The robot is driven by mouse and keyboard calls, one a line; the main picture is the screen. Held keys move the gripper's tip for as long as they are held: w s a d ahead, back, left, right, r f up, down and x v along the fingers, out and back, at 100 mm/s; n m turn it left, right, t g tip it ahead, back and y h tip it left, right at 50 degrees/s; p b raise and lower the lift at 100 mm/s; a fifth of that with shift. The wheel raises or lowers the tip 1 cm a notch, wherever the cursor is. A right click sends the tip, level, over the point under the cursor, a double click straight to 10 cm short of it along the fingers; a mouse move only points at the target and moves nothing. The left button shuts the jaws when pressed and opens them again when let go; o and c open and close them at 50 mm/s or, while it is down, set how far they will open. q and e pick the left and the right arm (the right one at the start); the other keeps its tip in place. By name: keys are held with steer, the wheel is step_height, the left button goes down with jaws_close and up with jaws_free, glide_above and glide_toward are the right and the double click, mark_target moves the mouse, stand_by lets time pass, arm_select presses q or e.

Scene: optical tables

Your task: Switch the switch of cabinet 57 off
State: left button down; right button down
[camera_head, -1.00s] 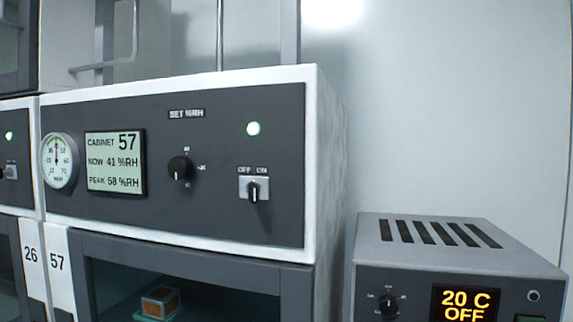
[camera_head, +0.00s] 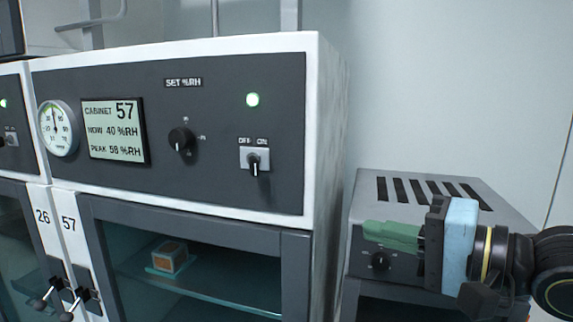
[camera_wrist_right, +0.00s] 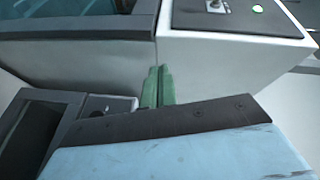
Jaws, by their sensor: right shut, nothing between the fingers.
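Cabinet 57 (camera_head: 222,208) stands in the middle of the head view. Its dark panel carries a small toggle switch (camera_head: 255,163) on a light plate under the words OFF and ON; the lever hangs downward. In the right wrist view the shut fingers (camera_wrist_right: 158,88) point toward the cabinet's side, and the switch (camera_wrist_right: 216,5) shows at the top edge. My left gripper is not in view.
A grey box-shaped instrument (camera_head: 420,188) with a slotted top and a knob stands right of cabinet 57, partly behind my right gripper. Cabinet 26 (camera_head: 42,218) adjoins on the left. Cabinet 57's glass door (camera_head: 220,270) is shut, with a small box inside. Space before the panel is clear.

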steer(key=m+g+y, duration=0.1)
steer(key=y, duration=0.1)
glide_toward(315, 167)
steer(key=s, duration=0.3)
steer(key=shift+r, duration=0.2)
steer(key=p+x, duration=0.2)
steer(key=x, duration=0.8)
steer(key=shift+w+a+r, duration=0.1)
steer(key=shift+a+r, duration=0.1)
steer(key=shift+s+a, duration=0.2)
steer(key=shift+a, duration=0.4)
steer(key=shift+s+a, duration=0.15)
steer(key=shift+a, duration=0.45)
steer(key=shift+s+a+f, duration=0.1)
steer(key=shift+s+a, duration=0.05)
steer(key=shift+a, duration=0.4)
steer(key=shift+a, duration=0.1)
